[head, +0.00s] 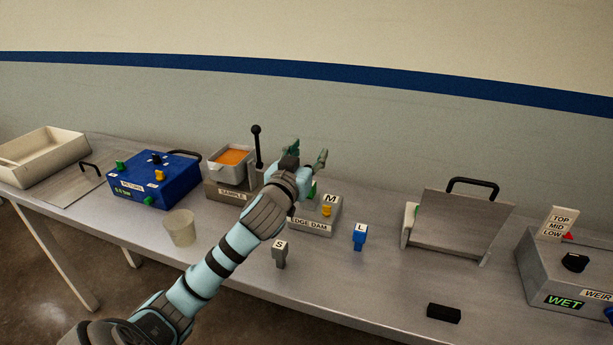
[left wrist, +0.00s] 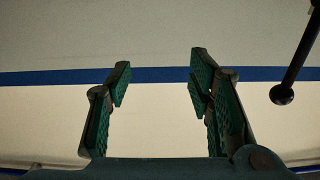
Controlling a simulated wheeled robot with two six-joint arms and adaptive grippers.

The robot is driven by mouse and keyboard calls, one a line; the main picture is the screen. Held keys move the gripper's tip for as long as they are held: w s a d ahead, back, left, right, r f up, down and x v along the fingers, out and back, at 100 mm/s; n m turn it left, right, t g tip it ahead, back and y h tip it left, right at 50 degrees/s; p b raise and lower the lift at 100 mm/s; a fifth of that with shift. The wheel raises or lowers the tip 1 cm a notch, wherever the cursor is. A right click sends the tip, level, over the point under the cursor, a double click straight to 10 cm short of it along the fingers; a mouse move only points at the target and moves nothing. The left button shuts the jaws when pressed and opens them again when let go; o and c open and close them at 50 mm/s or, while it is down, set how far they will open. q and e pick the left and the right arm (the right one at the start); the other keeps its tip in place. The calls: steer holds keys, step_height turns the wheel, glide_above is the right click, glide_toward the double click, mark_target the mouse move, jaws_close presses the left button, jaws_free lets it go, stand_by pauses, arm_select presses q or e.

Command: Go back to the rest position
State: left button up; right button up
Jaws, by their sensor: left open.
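My left gripper (head: 308,154) is raised above the middle of the bench, over the edge dam box (head: 312,226). Its two fingers are spread. In the left wrist view my left gripper (left wrist: 160,95) is open with nothing between its green pads, only the wall behind. My left arm reaches in from the lower left and hides part of the sample and edge dam boxes. My right gripper does not show in either view.
A black-knobbed lever (head: 257,150) stands close left of my gripper, beside the sample box's orange-filled pan (head: 233,157). A blue box (head: 155,180), clear cup (head: 180,228), S piece (head: 279,255), L piece (head: 360,237), black block (head: 443,313) and weir box (head: 565,268) stand along the bench (head: 330,285).

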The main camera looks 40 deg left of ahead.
arm_select(q)
steer(key=shift+r, duration=0.65)
